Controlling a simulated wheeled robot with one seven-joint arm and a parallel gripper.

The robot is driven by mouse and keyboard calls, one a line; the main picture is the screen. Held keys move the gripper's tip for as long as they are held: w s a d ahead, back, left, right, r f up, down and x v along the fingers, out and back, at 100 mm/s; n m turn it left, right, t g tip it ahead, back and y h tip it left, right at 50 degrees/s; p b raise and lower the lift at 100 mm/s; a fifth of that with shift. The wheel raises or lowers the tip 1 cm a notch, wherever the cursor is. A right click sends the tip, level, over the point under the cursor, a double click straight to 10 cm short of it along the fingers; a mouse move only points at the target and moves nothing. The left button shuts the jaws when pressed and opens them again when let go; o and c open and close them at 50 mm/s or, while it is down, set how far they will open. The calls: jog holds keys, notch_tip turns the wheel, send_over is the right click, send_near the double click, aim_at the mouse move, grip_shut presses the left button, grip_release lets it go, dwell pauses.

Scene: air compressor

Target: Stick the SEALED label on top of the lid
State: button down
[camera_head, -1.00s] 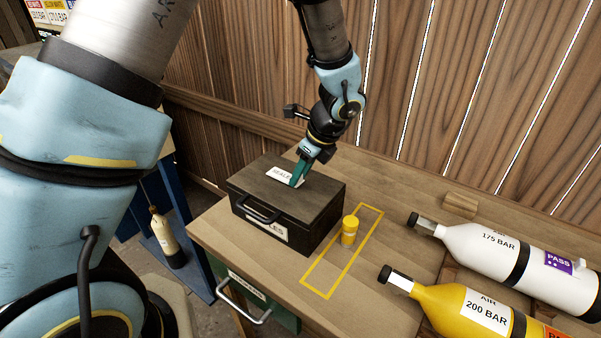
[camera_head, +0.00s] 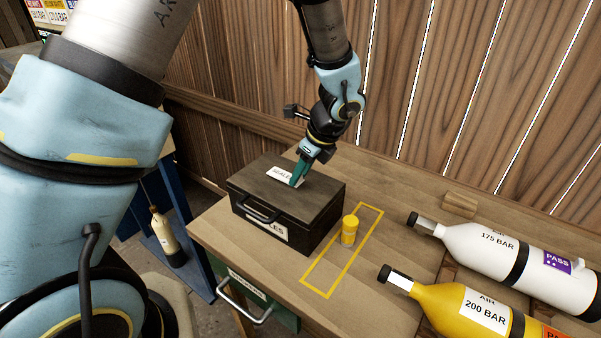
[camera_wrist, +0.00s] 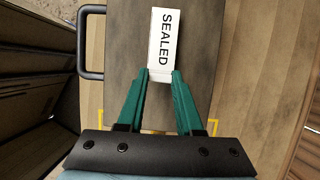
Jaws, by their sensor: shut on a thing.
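The white SEALED label (camera_head: 281,174) is at the top of the dark box's closed lid (camera_head: 262,188). In the wrist view the label (camera_wrist: 165,38) reads SEALED and reaches out from between my green fingertips. My gripper (camera_head: 297,180) points down at the lid and is shut on the label's near end; it also shows in the wrist view (camera_wrist: 161,76). The label looks flat against or just above the lid; I cannot tell if it touches. The fingers hide part of its end.
The box stands on a wooden bench (camera_head: 375,270). A white bottle (camera_head: 480,245) and a yellow bottle (camera_head: 445,300) lie at right. A plank wall rises behind.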

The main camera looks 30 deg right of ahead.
jog(key=shift+f+b, duration=0.45)
jog(key=shift+f, duration=0.25)
dwell(0.7)
jog(key=shift+c, duration=2.4)
grip_release()
